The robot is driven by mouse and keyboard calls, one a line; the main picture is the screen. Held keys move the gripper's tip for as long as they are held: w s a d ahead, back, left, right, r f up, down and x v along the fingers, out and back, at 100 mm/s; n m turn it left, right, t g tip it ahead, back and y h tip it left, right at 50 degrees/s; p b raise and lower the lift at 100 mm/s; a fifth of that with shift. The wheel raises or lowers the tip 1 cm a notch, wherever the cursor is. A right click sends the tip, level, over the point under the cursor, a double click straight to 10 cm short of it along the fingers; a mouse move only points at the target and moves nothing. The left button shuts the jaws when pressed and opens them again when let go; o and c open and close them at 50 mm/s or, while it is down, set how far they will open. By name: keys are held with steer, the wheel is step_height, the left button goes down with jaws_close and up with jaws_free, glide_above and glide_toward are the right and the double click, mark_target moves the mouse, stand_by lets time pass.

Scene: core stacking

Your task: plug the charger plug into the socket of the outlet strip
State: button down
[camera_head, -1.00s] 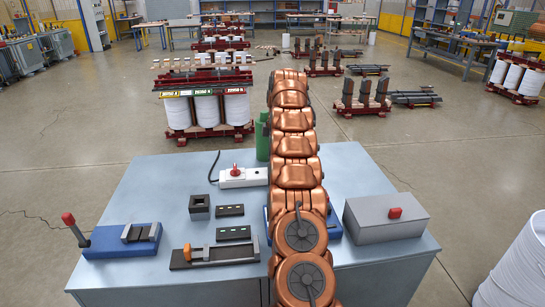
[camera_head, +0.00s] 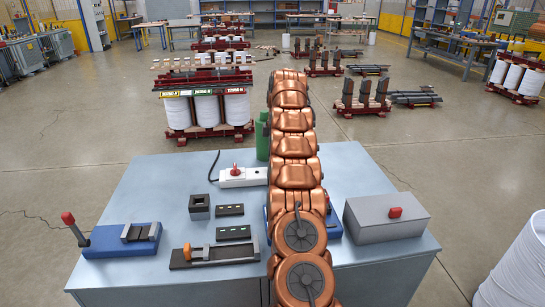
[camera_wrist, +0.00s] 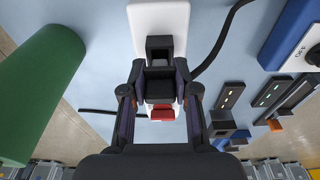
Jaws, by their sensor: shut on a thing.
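My gripper (camera_wrist: 159,74) is shut on the black charger plug (camera_wrist: 159,49) in the wrist view. The plug lies across the line of the white outlet strip (camera_wrist: 158,15) from this camera, which looks down on it. I cannot tell whether the plug touches the strip or sits in its socket; the plug and fingers hide the socket. The strip's red switch (camera_wrist: 162,114) shows beyond the plug. In the head view the outlet strip (camera_head: 232,183) lies on the table left of my arm, which hides its right end, the plug and the gripper.
A green cylinder (camera_wrist: 40,90) stands close on the left in the wrist view. A black cable (camera_wrist: 217,45) curves beside the strip. On the table (camera_head: 155,190) are a grey box (camera_head: 385,220), a blue fixture (camera_head: 120,242), a dark clamp (camera_head: 215,252) and small dark blocks.

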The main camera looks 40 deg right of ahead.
steer(key=shift+f+b, duration=0.45)
steer(key=shift+f, duration=0.25)
steer(key=c, duration=0.8)
jaws_free()
